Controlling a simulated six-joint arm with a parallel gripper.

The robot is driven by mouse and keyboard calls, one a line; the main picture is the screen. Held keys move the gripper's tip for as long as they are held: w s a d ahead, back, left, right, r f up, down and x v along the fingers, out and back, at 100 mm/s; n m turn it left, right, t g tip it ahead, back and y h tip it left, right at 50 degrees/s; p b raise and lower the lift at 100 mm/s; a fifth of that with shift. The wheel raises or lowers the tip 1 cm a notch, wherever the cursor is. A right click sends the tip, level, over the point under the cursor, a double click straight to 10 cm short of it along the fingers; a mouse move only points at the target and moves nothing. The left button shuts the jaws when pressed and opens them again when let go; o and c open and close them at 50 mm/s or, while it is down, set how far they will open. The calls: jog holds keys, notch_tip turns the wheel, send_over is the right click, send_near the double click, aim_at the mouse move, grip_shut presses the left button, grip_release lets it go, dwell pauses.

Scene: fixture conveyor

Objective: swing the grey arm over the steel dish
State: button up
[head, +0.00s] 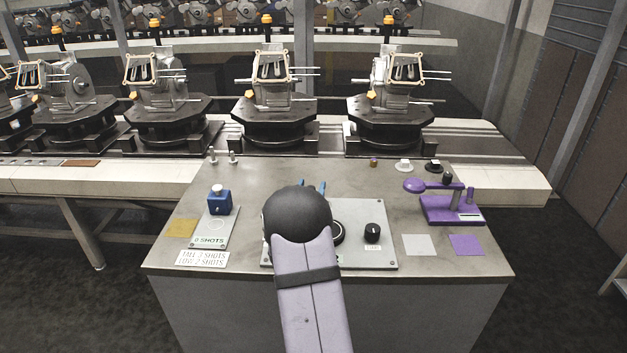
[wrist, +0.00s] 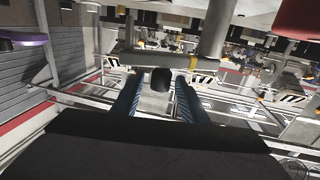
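In the wrist view a grey horizontal bar (wrist: 135,60), likely the grey arm, joins a thick grey post (wrist: 214,30). A short black knob (wrist: 160,80) shows in front of the bar. My gripper (wrist: 159,82) has its two blue fingers apart, one to each side of the knob, with a small gap showing on both sides. I cannot tell how deep the knob sits between them. In the head view my gripper's blue tips (head: 321,187) just show beyond my dark wrist, which hides the grey arm. I cannot make out the steel dish in either view.
On the bench (head: 385,180) a purple stand (head: 452,210) with a swing arm is at right. A blue button box (head: 219,203) is at left. A black knob (head: 373,231) is on the panel (head: 385,255). Fixtures on a conveyor (head: 270,80) stand behind.

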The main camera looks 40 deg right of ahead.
jog(key=shift+p+x, duration=0.45)
jog(key=shift+x, duration=1.55)
grip_shut()
